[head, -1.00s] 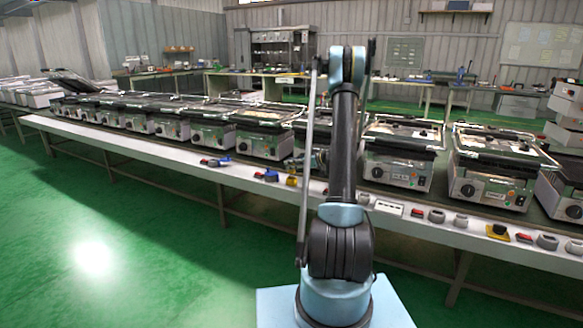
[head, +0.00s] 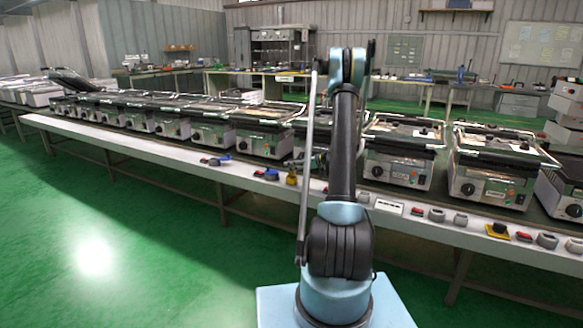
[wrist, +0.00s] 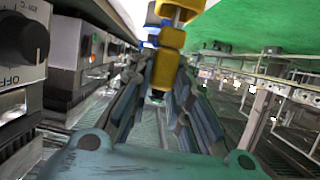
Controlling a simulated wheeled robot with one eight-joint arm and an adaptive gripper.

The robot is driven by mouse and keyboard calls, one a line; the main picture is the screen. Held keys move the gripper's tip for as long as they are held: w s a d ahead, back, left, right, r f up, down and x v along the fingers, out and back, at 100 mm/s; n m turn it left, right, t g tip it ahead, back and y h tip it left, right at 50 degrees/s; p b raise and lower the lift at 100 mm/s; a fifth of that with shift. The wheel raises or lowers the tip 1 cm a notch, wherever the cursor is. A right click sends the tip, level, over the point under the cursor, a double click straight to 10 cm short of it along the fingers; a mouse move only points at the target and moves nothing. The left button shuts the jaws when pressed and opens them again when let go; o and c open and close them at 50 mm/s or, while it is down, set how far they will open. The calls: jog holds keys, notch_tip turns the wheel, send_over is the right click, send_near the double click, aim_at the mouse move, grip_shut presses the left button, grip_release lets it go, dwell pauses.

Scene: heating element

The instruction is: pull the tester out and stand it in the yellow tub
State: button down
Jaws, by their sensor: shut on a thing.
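My gripper (wrist: 158,92) is shut on a yellow piece (wrist: 165,70), which I take to be the tester. It sits between the fingertips in the wrist view, and more yellow and pale parts line up beyond it. In the head view my gripper (head: 305,163) is mostly hidden behind my arm, above the bench's front strip. A small yellow thing (head: 291,178) stands on that strip just left of and below the gripper. I cannot tell whether it is the tub.
Silver grill units with dark tops, such as this one (head: 497,165), line the bench close behind. In the wrist view, units with black knobs (wrist: 22,40) crowd the left side. A blue part (head: 271,175) and other small parts lie along the front strip. The green floor in front is open.

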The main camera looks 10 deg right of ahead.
jog(key=shift+f, duration=1.6)
jog(key=c, duration=1.4)
grip_release()
jog(key=v, duration=1.2)
jog(key=shift+a, duration=0.1)
